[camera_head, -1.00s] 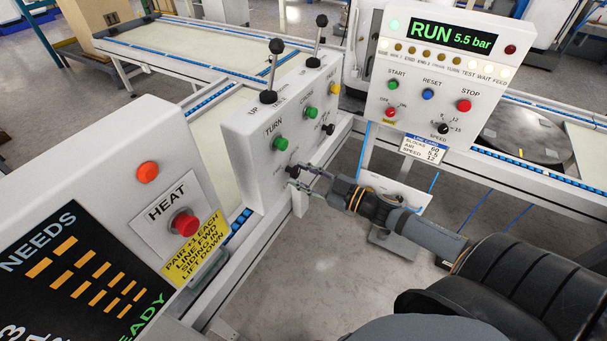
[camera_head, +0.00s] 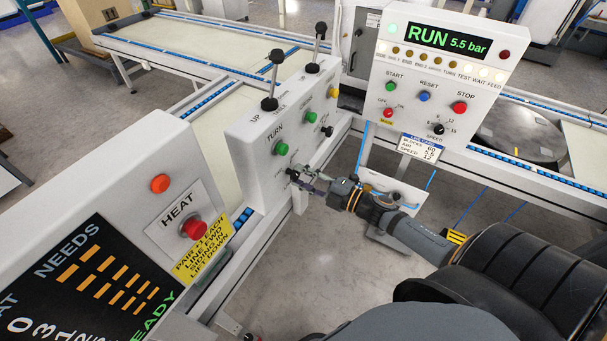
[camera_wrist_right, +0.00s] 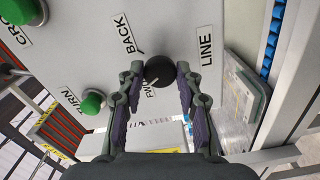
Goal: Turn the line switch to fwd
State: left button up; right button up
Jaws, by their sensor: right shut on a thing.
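The line switch (camera_wrist_right: 159,71) is a round black knob on the light grey face of the switch box (camera_head: 262,180). In the right wrist view the words BACK, FWD and LINE stand around it. A pale mark on the knob's lower edge seems to point toward FWD, partly hidden. My right gripper (camera_wrist_right: 160,78) has its two fingers on either side of the knob, shut on it. In the head view the right gripper (camera_head: 300,178) reaches the box's lower right part, and the knob is mostly hidden there. My left gripper is not in view.
Green buttons (camera_head: 281,149) and black-knobbed levers (camera_head: 269,104) sit on the same box, close to the gripper. A panel reading RUN 5.5 bar (camera_head: 449,40) stands behind to the right. Open floor lies below the arm.

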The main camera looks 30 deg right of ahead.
jog(key=shift+n+p, duration=0.45)
jog(key=shift+n, duration=1.05)
jog(key=o, duration=1.2)
jog(key=shift+c, duration=0.2)
jog(key=v, duration=1.2)
